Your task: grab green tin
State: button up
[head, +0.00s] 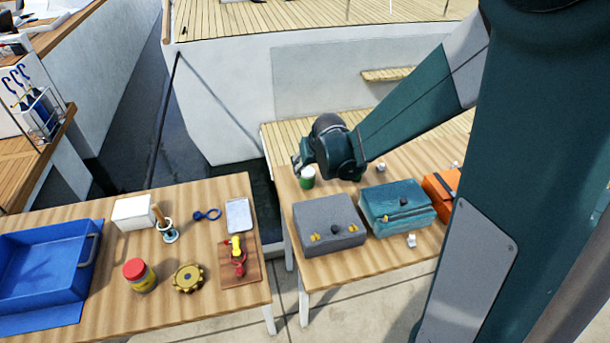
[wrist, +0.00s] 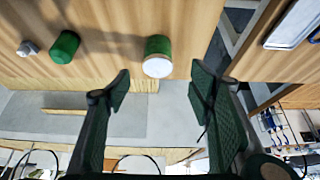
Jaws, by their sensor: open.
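A green tin (head: 307,180) with a white lid stands upright near the back left of the right-hand table. In the wrist view the tin (wrist: 158,50) appears just beyond the fingertips, roughly centred between them. My gripper (head: 298,166) is above and beside the tin in the head view, partly overlapping it. In the wrist view my gripper (wrist: 160,84) has its fingers spread wide, with nothing between them. A second green cylinder (wrist: 65,46) shows to the left in the wrist view; my arm seems to hide it in the head view.
The right-hand table (head: 285,200) also holds a grey box (head: 325,215), a teal box (head: 395,202) and an orange box (head: 435,185). A small white item (wrist: 28,48) lies beyond the second cylinder. The left table holds a blue bin (head: 45,265) and several small items.

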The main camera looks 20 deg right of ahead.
aim_at(308, 174)
jog(key=shift+x, duration=2.5)
jog(key=shift+d, duration=0.1)
jog(key=shift+b+x, duration=0.35)
jog(key=shift+x, duration=0.95)
jog(key=shift+b+x, duration=0.65)
jog(key=shift+x, duration=1.95)
jog(key=shift+d, duration=0.1)
jog(key=shift+c, duration=0.3)
jog(key=c, duration=1)
